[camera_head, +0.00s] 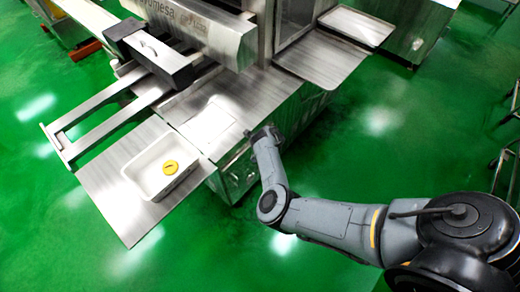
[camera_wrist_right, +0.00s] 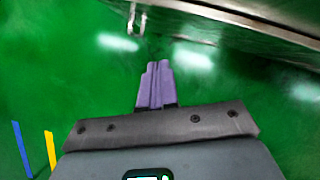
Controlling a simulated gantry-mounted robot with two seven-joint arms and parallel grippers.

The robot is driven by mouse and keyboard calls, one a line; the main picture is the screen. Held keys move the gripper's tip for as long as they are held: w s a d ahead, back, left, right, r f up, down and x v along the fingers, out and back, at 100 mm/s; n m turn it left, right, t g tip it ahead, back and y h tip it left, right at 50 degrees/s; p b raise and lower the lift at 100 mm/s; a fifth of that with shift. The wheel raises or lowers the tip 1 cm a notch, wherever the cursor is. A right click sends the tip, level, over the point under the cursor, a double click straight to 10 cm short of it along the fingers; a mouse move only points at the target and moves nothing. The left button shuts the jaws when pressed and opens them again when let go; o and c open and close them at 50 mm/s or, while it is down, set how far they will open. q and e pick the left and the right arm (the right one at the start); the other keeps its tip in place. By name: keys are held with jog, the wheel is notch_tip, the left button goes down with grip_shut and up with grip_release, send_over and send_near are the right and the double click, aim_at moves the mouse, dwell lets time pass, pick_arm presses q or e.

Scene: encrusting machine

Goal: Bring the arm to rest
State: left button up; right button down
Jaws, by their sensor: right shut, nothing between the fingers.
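My right arm comes in from the right in the head view and reaches to the front side of the steel machine (camera_head: 215,95). Its wrist end is beside the machine's edge, and the fingers cannot be made out there. In the right wrist view, my right gripper (camera_wrist_right: 157,68) has its two purple fingers together with nothing between them. Green floor lies behind the fingers. My left gripper is in neither view.
A white tray (camera_head: 151,188) holding a yellow round piece (camera_head: 170,167) stands on the machine's lower left plate (camera_head: 110,190). A steel side shelf (camera_head: 322,62) juts out at the machine's right. Open green floor (camera_head: 400,130) lies right of the machine.

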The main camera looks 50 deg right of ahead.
jog(key=a+p+v, duration=0.1)
jog(key=p+v, duration=0.1)
jog(key=v, duration=0.3)
jog(key=s+d+f+g+h, duration=0.1)
jog(key=s+d+f+g, duration=0.2)
jog(key=s, duration=0.5)
jog(key=s+d+f+h, duration=0.1)
jog(key=s+d+f, duration=0.35)
jog(key=s, duration=0.45)
jog(key=s+d+r+n+h, duration=0.3)
jog(key=s+d+r+n, duration=0.1)
jog(key=s+d+n, duration=0.3)
jog(key=a+r+n+t+y, duration=0.1)
jog(key=a+r+n, duration=0.6)
jog(key=a+n, duration=0.3)
jog(key=a+r+n+t+y, duration=0.1)
jog(key=a+r+n, duration=0.6)
jog(key=a, duration=0.5)
jog(key=a+r+n+t+y, duration=0.1)
jog(key=a+r+n+y, duration=0.1)
jog(key=a+r+n, duration=0.6)
notch_tip(320, 180, up, 29)
jog(key=a+n+p, duration=0.1)
jog(key=a+p, duration=0.2)
jog(key=p, duration=2.8)
notch_tip(320, 180, down, 75)
jog(key=b, duration=7.5)
jog(key=shift+d+h, duration=0.2)
jog(key=shift+h, duration=0.1)
